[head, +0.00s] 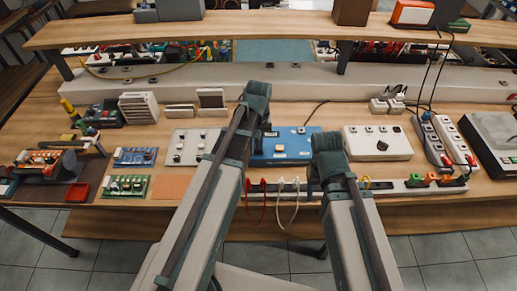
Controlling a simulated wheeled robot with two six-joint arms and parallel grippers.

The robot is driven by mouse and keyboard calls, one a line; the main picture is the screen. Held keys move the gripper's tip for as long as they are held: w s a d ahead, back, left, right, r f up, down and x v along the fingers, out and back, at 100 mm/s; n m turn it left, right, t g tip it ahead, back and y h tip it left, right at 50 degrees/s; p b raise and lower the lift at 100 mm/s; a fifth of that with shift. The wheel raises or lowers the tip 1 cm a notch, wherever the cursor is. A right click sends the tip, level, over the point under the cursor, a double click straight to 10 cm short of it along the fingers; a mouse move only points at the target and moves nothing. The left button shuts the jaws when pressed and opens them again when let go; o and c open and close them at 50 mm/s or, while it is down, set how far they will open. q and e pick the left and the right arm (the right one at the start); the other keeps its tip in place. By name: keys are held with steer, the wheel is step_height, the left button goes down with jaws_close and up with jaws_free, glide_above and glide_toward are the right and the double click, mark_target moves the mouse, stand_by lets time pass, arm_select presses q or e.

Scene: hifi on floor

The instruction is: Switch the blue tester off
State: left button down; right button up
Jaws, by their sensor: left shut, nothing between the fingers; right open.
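The blue tester (286,147) is a flat blue box in the middle of the bench, with a small light label and small controls on its top. Its left part is hidden behind my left arm, and my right arm covers its right front corner. My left gripper (267,130) is a small dark shape low over the tester's left side, shut and largely hidden by the arm. I cannot tell whether it touches the tester. My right arm ends in view at a dark joint just right of the tester; its gripper is hidden behind it.
A pale box with knobs (195,147) stands left of the tester, a white box (377,143) right of it. Red leads (256,200) and white leads (289,203) hang at a strip (400,185) along the front edge. Power strips (440,140) stand right. A raised shelf (290,24) spans the back.

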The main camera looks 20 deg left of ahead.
arm_select(q)
steer(key=shift+f+b, duration=0.3)
steer(key=shift+f, duration=0.05)
steer(key=shift+r, duration=0.15)
step_height(320, 180, up, 7)
steer(key=p, duration=0.7)
stand_by(0.3)
steer(key=s+d+m+y, duration=0.1)
steer(key=s+d+m, duration=0.6)
steer(key=s+d, duration=0.3)
steer(key=s, duration=0.4)
steer(key=shift+s+d, duration=0.2)
steer(key=shift+d, duration=0.05)
